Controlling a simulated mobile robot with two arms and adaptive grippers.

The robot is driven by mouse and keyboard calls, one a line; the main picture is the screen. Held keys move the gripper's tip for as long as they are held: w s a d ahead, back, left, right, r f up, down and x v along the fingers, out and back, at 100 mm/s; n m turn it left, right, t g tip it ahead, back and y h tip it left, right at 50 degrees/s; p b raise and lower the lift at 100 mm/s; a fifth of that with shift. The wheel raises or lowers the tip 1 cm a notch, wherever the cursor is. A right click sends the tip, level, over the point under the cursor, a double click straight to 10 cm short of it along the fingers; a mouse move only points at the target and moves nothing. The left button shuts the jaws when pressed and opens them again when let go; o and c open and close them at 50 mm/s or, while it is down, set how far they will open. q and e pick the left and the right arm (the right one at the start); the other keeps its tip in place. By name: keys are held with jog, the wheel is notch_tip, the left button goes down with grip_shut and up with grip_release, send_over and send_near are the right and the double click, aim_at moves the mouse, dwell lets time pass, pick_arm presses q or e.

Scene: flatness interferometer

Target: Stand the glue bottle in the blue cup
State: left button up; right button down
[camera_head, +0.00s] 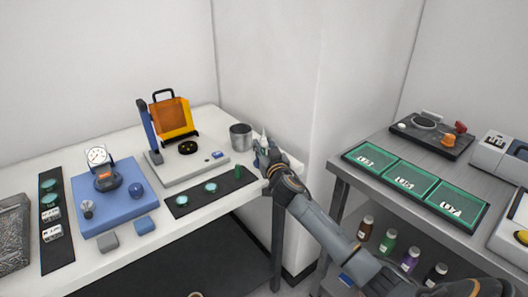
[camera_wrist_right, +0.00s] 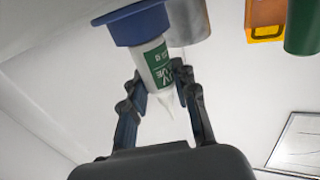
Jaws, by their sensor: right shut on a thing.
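The glue bottle (camera_wrist_right: 157,66) is white with a green label and a pointed nozzle. In the upside-down right wrist view its lower end is hidden at the mouth of the blue cup (camera_wrist_right: 140,24), and it looks to be inside it, slightly tilted. I cannot tell whether it rests on the cup's floor. My right gripper (camera_wrist_right: 163,88) is shut on the bottle, a finger on each side. In the head view the bottle's nozzle (camera_head: 264,134) shows above my right gripper (camera_head: 265,157) at the table's right end; the cup is mostly hidden. My left gripper is out of view.
A grey metal cup (camera_head: 241,137) stands close behind the bottle. A green cylinder (camera_head: 238,171) and a black mat (camera_head: 190,204) with green discs lie to the left. An instrument with an orange shield (camera_head: 172,116) stands behind. The wall is close behind the table's right end.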

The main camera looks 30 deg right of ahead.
jog(key=shift+f, duration=0.95)
jog(key=shift+f, duration=0.15)
jog(key=c, duration=1)
grip_release()
jog(key=shift+c, duration=0.2)
